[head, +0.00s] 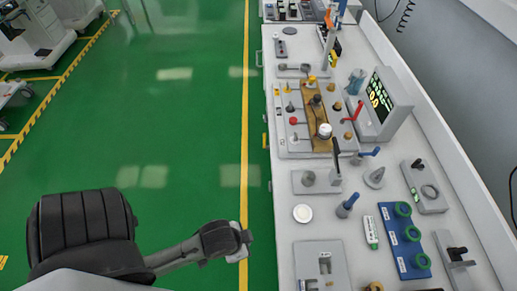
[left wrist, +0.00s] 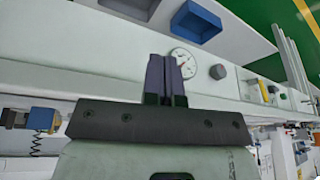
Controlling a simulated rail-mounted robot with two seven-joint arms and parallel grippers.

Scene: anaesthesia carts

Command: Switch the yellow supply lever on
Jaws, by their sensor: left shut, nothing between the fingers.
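I cannot tell for certain which part is the yellow supply lever. A small yellow part (head: 265,140) shows at the cart's front edge in the head view. Small yellow pieces (head: 312,79) also stand on the top panel. In the left wrist view a small yellow part (left wrist: 271,89) sits to the right of a dark round knob (left wrist: 217,71) and a white dial gauge (left wrist: 182,62). My left gripper (head: 244,244) is over the green floor, left of the cart and apart from it. Its fingers (left wrist: 166,80) are shut and empty. My right gripper is not in view.
The long white cart top (head: 290,232) carries a grey display (head: 382,103), a blue plate with green rings (head: 404,240), red levers (head: 355,113) and several knobs. The green floor (head: 185,130) left of the cart is clear.

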